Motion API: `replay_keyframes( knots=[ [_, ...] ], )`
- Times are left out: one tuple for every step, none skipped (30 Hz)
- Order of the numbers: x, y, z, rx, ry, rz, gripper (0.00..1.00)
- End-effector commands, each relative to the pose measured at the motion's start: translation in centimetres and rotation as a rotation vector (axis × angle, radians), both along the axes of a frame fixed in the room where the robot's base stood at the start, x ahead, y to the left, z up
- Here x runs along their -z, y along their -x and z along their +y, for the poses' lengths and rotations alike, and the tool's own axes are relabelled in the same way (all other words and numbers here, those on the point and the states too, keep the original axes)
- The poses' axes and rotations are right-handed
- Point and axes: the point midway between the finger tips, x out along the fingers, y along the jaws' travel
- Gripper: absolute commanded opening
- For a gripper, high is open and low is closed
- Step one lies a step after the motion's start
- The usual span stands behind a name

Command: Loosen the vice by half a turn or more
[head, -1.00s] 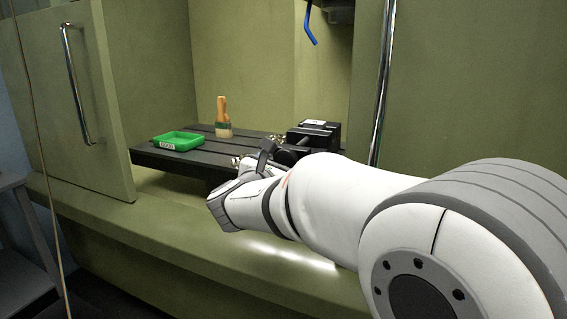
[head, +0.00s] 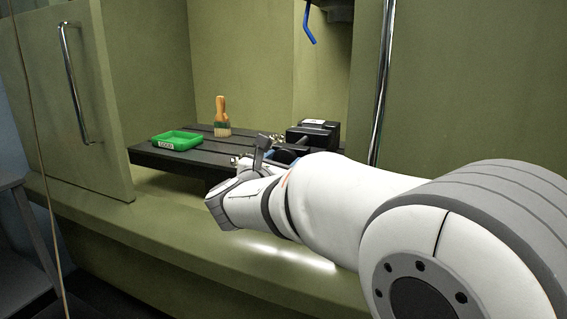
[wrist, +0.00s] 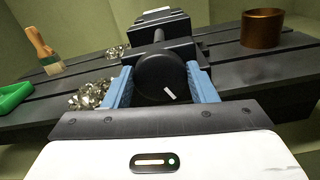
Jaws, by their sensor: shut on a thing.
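The black vice (head: 318,127) sits on the slotted table, and its body also shows at the top of the wrist view (wrist: 152,25). Its round black handle (wrist: 152,73) faces my camera in the wrist view. A short white mark on the handle's face slants down to the right. My gripper (wrist: 160,84) has its blue fingers on the left and right sides of the handle and is shut on it. In the head view, my gripper is at the table's front edge beside the vice, and my arm hides much of it and the handle.
The slotted table (head: 190,160) holds a green tray (head: 172,141), an upright brush (head: 222,118) and metal shavings (wrist: 90,92). A copper-coloured cylinder (wrist: 262,27) stands right of the vice in the wrist view. A blue hose (head: 310,24) hangs above. A door with a handle (head: 76,85) is at left.

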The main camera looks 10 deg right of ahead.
Motion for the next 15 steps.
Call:
replay_keyframes(
  knots=[
    [0.25,0.07,-0.07,0.003,0.022,0.018,0.29],
    [0.25,0.06,-0.06,0.003,0.037,0.029,0.29],
    [0.26,0.06,-0.05,0.003,0.06,0.047,0.29],
    [0.27,0.05,-0.03,0.003,0.078,0.059,0.29],
    [0.27,0.04,-0.02,0.003,0.098,0.074,0.29],
    [0.28,0.03,-0.01,0.003,0.126,0.094,0.29],
    [0.27,0.02,0.0,0.003,0.148,0.11,0.29],
    [0.27,0.02,0.01,0.003,0.17,0.127,0.29],
    [0.27,0.01,0.02,0.003,0.201,0.15,0.29],
    [0.27,0.0,0.04,0.003,0.224,0.166,0.29],
    [0.27,-0.01,0.05,0.003,0.247,0.183,0.29],
    [0.26,-0.02,0.06,0.003,0.279,0.206,0.29],
    [0.26,-0.03,0.08,0.003,0.302,0.224,0.29],
    [0.26,-0.03,0.09,0.003,0.325,0.241,0.29],
    [0.26,-0.05,0.1,0.002,0.356,0.263,0.29]
  ],
)
